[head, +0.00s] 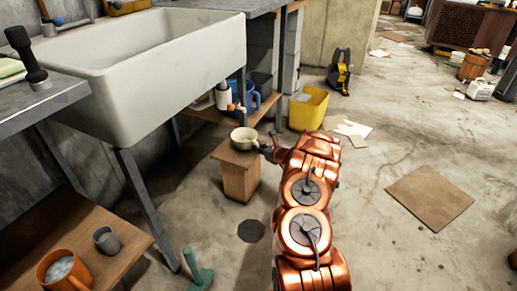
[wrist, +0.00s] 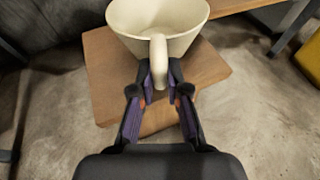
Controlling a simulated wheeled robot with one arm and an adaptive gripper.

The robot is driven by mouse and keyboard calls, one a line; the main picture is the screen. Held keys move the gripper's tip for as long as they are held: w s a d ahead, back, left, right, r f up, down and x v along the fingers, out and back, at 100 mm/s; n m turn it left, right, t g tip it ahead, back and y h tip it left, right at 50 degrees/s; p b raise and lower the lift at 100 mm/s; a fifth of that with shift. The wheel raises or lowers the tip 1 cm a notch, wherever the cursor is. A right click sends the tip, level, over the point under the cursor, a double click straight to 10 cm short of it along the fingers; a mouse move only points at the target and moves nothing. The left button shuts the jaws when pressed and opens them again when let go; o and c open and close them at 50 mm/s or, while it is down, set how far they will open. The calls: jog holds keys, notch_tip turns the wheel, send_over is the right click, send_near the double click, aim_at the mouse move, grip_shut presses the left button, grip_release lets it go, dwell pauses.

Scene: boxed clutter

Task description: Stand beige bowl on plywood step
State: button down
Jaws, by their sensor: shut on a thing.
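The beige bowl (head: 244,138) is a small cream vessel with a handle. In the wrist view the bowl (wrist: 157,22) is upright at the top, its handle pointing toward me. My gripper (wrist: 159,88) is shut on that handle; in the head view my gripper (head: 264,150) is at the bowl's right side. The plywood step (head: 239,181) is a small wooden stool on the floor below the sink. Its top (wrist: 111,82) lies under the bowl in the wrist view. The bowl appears at or just above the top; I cannot tell whether they touch.
A white sink (head: 190,80) stands above and left of the step. A low shelf (head: 205,112) with a blue jug (head: 249,98) is behind it. A yellow bin (head: 309,108) stands behind right. A wooden bench with an orange mug (head: 62,270) is at lower left. The floor at right is mostly open.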

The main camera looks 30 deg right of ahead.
jog(key=shift+f+b, duration=0.4)
jog(key=shift+f, duration=0.4)
dwell(0.4)
jog(key=c, duration=1.1)
grip_release()
jog(key=shift+s, duration=0.15)
jog(key=shift+p+v, duration=1.35)
jog(key=shift+v, duration=2.5)
